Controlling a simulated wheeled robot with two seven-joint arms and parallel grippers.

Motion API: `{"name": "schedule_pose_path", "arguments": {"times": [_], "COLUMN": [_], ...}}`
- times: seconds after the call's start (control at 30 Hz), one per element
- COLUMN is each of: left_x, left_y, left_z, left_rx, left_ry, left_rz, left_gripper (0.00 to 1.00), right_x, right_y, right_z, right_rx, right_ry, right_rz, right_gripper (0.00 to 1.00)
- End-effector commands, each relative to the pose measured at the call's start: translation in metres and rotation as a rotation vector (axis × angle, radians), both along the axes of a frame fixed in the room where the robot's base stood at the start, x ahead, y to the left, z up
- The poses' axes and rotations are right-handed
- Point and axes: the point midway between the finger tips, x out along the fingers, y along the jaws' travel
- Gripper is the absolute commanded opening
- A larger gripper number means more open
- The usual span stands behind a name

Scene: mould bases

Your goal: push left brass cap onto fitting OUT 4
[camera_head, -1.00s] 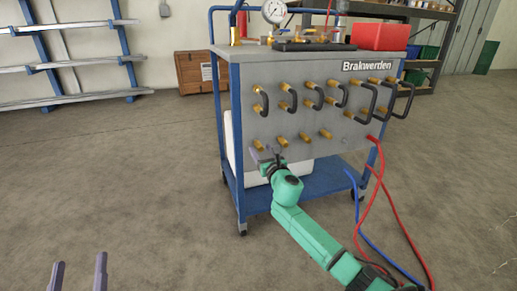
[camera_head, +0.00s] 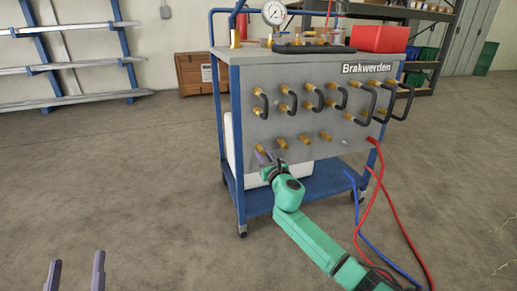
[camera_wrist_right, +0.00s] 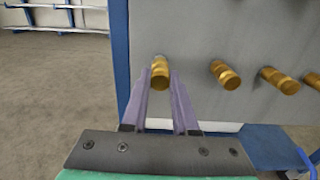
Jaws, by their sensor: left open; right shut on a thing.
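A row of brass fittings with caps sticks out of the lower part of the grey panel (camera_head: 300,80). The leftmost brass cap (camera_head: 260,148) also shows in the right wrist view (camera_wrist_right: 160,76). My right gripper (camera_head: 264,157) reaches it from below and in front. In the right wrist view its purple fingertips (camera_wrist_right: 159,82) are shut on this brass cap, one on each side. I cannot read an OUT 4 label. My left gripper (camera_head: 76,268) is open and empty at the bottom left, far from the panel.
Other brass caps (camera_wrist_right: 225,74) stand to the right in the same row. Above are fittings with black hose loops (camera_head: 368,100). A red hose (camera_head: 373,190) and a blue hose (camera_head: 365,225) hang at the right. The cart's blue shelf (camera_head: 325,182) lies below. The floor at left is clear.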

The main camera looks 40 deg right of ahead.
Motion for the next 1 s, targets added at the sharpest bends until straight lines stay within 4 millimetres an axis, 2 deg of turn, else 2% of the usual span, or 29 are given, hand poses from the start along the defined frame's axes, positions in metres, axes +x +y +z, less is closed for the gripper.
{"name": "schedule_pose_path", "arguments": {"times": [0.7,1.0], "left_x": [0.000,0.000], "left_y": [0.000,0.000], "left_z": [0.013,0.013], "left_rx": [-0.001,-0.001], "left_ry": [-0.003,-0.003], "left_rz": [0.000,0.000], "left_gripper": [0.89,0.89], "right_x": [-0.034,-0.035], "right_y": [0.012,0.012], "right_z": [0.001,0.001], "right_rx": [0.000,0.000], "right_ry": [0.000,-0.001], "right_rz": [0.001,0.000], "right_gripper": [0.00,0.00]}}
